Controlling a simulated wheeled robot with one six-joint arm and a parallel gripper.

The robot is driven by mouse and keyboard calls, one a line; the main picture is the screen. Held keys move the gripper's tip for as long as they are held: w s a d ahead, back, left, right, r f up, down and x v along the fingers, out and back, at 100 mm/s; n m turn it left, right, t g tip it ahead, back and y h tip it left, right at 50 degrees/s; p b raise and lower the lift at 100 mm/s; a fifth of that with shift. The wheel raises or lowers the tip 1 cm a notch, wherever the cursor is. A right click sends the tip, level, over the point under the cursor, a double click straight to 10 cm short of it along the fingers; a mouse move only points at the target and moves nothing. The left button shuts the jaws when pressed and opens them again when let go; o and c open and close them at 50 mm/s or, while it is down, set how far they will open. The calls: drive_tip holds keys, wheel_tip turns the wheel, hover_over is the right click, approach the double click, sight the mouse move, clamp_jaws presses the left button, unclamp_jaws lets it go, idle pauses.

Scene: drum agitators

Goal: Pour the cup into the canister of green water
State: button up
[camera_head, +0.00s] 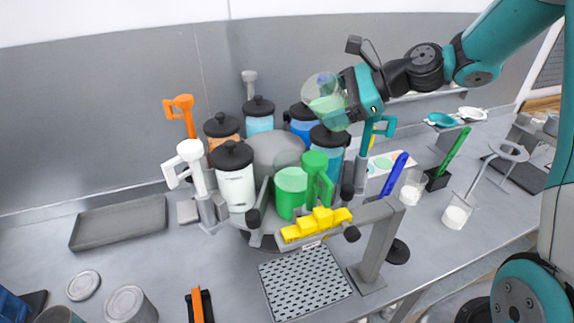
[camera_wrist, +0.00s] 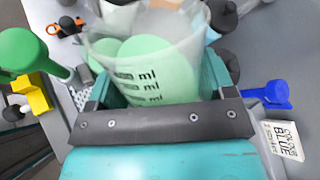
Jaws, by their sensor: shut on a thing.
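A clear measuring cup (camera_head: 325,92) with pale green contents is held high over the ring of canisters. In the wrist view the cup (camera_wrist: 160,70) shows black ml marks. My gripper (camera_head: 348,95) is shut on it; its jaws also show in the wrist view (camera_wrist: 158,88), one on each side. The cup looks tilted in the head view, and no stream leaves it. The canister of green water (camera_head: 290,190) stands lidless at the front of the ring, below and left of the cup.
A green-handled piece (camera_head: 316,168) rises beside the green canister, with a yellow block (camera_head: 316,224) in front. Lidded white (camera_head: 234,178) and blue (camera_head: 329,150) canisters flank it. A grey post (camera_head: 378,240) stands at front right. A grey tray (camera_head: 120,222) lies at left.

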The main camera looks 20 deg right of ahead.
drive_tip(key=shift+d, duration=0.2)
drive_tip(key=shift+s+a+r+h, duration=0.1)
drive_tip(key=shift+a+r+h, duration=0.05)
drive_tip(key=shift+a+h, duration=0.15)
drive_tip(key=shift+r+b, duration=0.15)
drive_tip(key=shift+b, duration=0.2)
drive_tip(key=shift+f+n+h+b, duration=0.35)
drive_tip(key=shift+n+h+b, duration=0.55)
drive_tip(key=shift+b, duration=1.05)
idle(0.5)
